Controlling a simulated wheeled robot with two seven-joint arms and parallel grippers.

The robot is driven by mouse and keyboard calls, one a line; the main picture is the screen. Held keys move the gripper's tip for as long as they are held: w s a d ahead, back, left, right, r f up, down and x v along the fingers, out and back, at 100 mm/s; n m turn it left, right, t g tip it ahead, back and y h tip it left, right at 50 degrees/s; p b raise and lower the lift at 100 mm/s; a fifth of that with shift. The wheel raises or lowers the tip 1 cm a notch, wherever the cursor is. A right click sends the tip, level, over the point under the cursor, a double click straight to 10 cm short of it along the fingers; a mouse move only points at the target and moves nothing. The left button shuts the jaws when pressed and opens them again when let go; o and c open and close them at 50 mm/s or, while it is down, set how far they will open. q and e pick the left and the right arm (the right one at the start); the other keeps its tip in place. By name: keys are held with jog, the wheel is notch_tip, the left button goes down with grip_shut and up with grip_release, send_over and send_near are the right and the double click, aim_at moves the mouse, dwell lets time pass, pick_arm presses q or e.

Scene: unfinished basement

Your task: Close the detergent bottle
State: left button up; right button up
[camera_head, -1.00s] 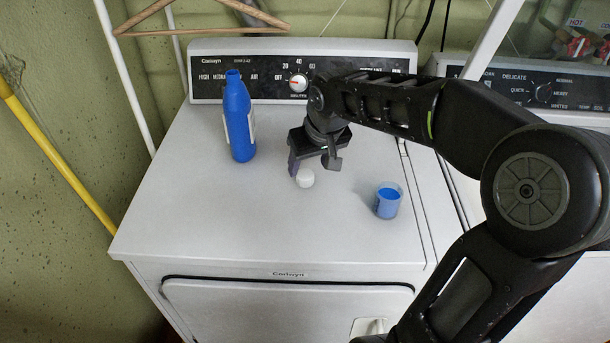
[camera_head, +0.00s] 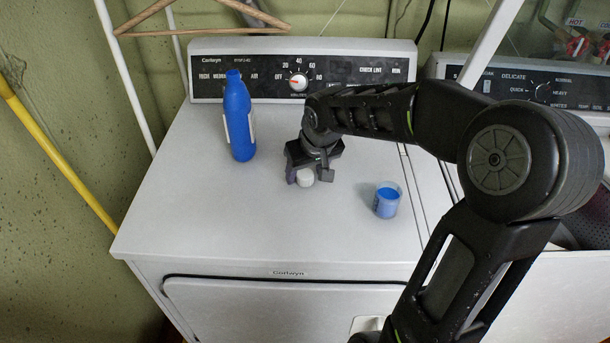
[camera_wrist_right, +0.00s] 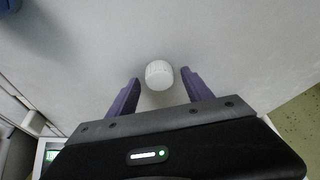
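The blue detergent bottle (camera_head: 238,118) stands upright and uncapped on the dryer top at the left. The white cap (camera_head: 305,177) lies on the dryer top to the right of the bottle. My right gripper (camera_head: 309,178) is low over the dryer top, right at the cap. In the right wrist view the cap (camera_wrist_right: 159,75) shows just beyond and between the two purple fingertips (camera_wrist_right: 162,82), which are spread apart with a gap on each side. My left gripper is not in view.
A clear cup with blue liquid (camera_head: 387,200) stands to the right of the cap. The dryer's control panel (camera_head: 225,72) rises at the back. A washer (camera_head: 520,88) stands to the right. The dryer top's front left is clear.

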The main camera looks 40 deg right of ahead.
aim_at(306, 175)
grip_shut()
dwell(0.4)
jog(key=shift+r, duration=0.1)
notch_tip(306, 175, up, 10)
jog(key=shift+b, duration=0.3)
dwell(0.7)
